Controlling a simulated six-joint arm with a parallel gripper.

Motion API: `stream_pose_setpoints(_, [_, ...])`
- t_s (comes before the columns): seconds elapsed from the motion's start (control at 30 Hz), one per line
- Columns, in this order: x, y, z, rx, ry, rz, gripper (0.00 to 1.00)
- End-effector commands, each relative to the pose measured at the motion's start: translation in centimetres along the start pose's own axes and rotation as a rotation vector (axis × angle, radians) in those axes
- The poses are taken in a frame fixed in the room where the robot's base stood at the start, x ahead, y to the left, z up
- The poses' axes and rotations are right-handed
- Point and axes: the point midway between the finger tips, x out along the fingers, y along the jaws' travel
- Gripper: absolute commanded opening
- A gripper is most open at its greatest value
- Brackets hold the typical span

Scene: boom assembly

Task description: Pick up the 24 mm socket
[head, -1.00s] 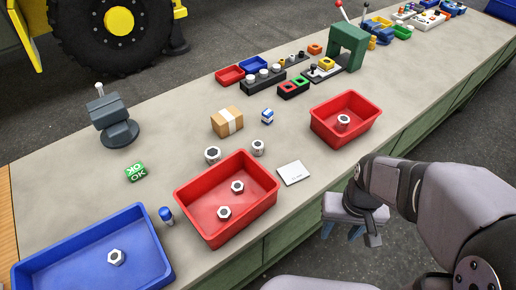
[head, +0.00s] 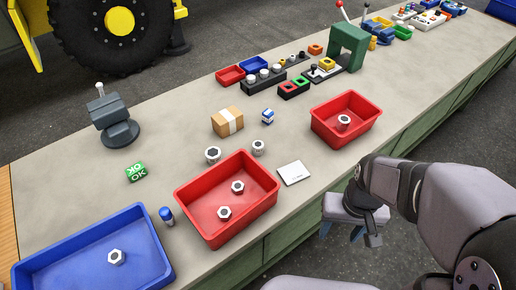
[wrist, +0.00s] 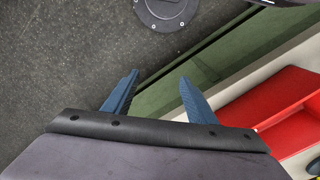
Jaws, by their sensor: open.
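Several silver sockets with dark hex openings show in the head view, and I cannot read which one is 24 mm. One socket (head: 213,155) and a second socket (head: 258,148) stand on the bench behind the large red tray. Two sockets, one (head: 237,187) and another (head: 224,212), are in the large red tray (head: 178,192). One socket (head: 344,120) is in the smaller red tray (head: 314,122). One hex part (head: 116,257) lies in the blue tray (head: 160,222). My gripper (head: 342,236) is open and empty, off the bench's front edge; its blue fingers show apart in the wrist view (wrist: 152,92).
A white card (head: 293,173) lies between the red trays. A cardboard box (head: 227,121), a small blue-and-white item (head: 267,116), a green OK block (head: 136,172), a blue-capped bottle (head: 166,216) and a grey vise (head: 112,120) stand around.

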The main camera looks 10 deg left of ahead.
Motion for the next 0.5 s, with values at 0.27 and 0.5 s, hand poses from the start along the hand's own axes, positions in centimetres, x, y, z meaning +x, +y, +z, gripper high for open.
stream_pose_setpoints(0.27, [0.7, 1.1, -3.2, -0.035, 0.077, 0.042, 0.52])
stream_pose_setpoints(0.5, [2.0, 2.1, -14.2, -0.195, 0.356, 0.116, 0.52])
